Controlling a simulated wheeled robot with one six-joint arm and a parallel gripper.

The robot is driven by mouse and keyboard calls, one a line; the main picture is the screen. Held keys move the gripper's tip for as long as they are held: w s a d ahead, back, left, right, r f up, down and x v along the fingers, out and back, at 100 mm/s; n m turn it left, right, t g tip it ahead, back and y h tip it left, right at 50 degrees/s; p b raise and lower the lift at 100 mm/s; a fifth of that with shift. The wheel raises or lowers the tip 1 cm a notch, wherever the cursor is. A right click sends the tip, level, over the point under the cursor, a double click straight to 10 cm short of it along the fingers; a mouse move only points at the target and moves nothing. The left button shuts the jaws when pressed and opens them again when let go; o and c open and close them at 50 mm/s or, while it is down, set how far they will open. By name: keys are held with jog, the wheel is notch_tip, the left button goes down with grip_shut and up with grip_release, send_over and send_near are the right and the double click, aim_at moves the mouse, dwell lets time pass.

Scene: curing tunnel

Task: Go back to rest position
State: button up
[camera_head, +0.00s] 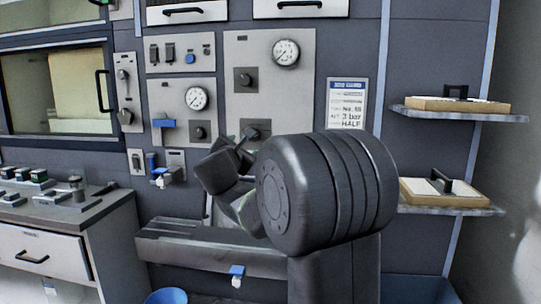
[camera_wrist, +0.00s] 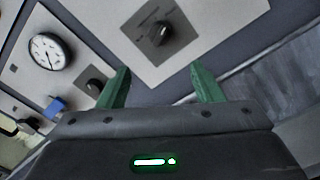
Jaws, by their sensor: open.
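My gripper (camera_wrist: 160,85) shows in the wrist view with two green fingers spread apart and nothing between them. It faces a grey panel with a black knob (camera_wrist: 160,34) on a dark square plate, beyond the fingertips. In the head view my arm is bent in front of the wall of panels, and its large dark joint covers part of the wall. The gripper's end is near the lower knob (camera_head: 256,131) of the tall panel; the fingers are mostly hidden there by my arm.
A round gauge (camera_head: 196,98) and a blue-handled valve (camera_head: 164,123) are left of my arm. A notice (camera_head: 346,104) hangs to its right, beside two shelves (camera_head: 461,113) with trays. A counter (camera_head: 60,207) stands at the left, and a ledge (camera_head: 214,257) lies below my arm.

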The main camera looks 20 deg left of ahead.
jog(key=shift+w, duration=0.1)
jog(key=p+x, duration=0.2)
jog(key=x, duration=1.1)
jog(key=shift+w, duration=0.35)
jog(key=shift+s, duration=0.1)
